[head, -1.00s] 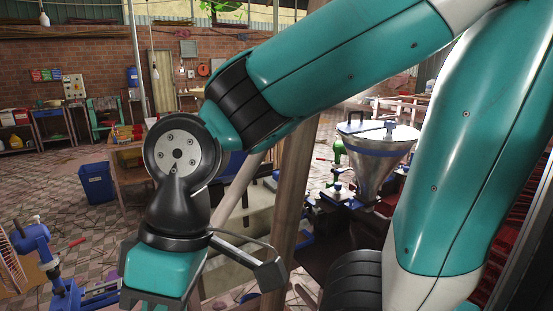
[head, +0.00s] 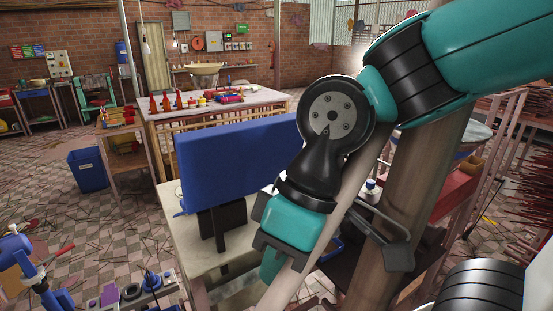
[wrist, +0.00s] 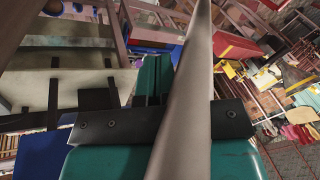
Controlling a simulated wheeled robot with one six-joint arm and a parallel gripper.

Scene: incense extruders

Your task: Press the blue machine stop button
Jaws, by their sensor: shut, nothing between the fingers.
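In the head view a large blue panel (head: 235,150) stands on a pale table behind my gripper (head: 272,264). A blue machine (head: 45,275) with a red handle stands at the lower left. A blue machine part (wrist: 152,36) also shows at the top of the wrist view. I cannot make out which machine bears the stop button, and no stop button is clear. My gripper points down at the front of the pale table. In the wrist view its teal fingers (wrist: 152,72) are together and empty, partly hidden by a slanting pole.
The slanting pole (wrist: 187,110) crosses close in front of my gripper, with a thick wooden post (head: 420,180) to its right. A blue bin (head: 88,170) stands at left. A table of red items (head: 215,105) stands behind. Tiled floor is open at left.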

